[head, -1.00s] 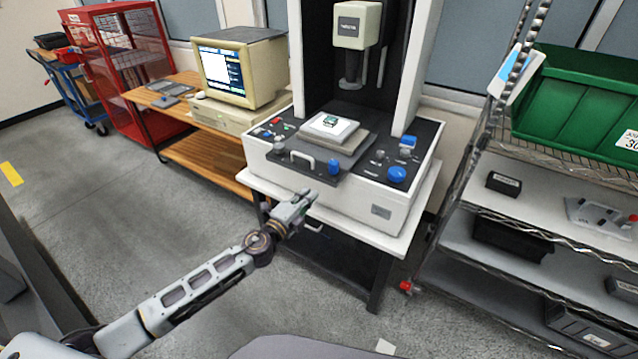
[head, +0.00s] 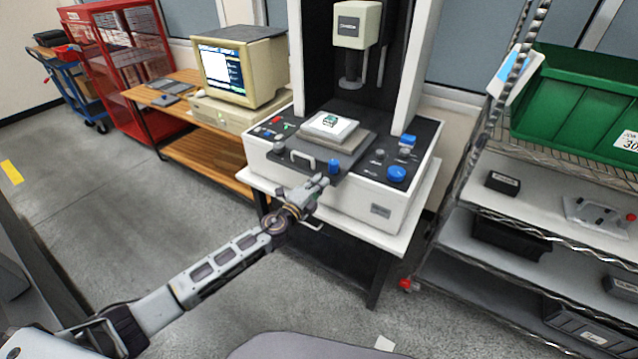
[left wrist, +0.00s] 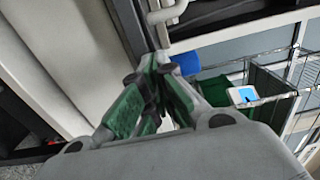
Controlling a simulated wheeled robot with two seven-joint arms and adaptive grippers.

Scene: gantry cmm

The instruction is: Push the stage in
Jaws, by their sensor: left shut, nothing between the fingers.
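The stage (head: 345,142) is a grey plate on the dark bed of the white measuring machine (head: 365,205), with a white block and a small green part on top. Its dark front plate (head: 300,168) carries a pale handle (head: 301,157) and sticks out past the machine's front. My left gripper (head: 322,181) is shut and empty, just in front of and slightly below that plate, right of the handle. I cannot tell whether it touches. In the left wrist view its fingers (left wrist: 158,65) meet near the handle (left wrist: 167,12) and a blue knob (left wrist: 187,63). My right gripper is out of view.
Blue knobs (head: 396,174) sit on the machine's front. The probe head (head: 357,25) hangs above the stage. A wooden bench (head: 190,135) with a computer (head: 240,70) stands left. A wire shelf (head: 540,215) with a green bin (head: 580,100) stands right.

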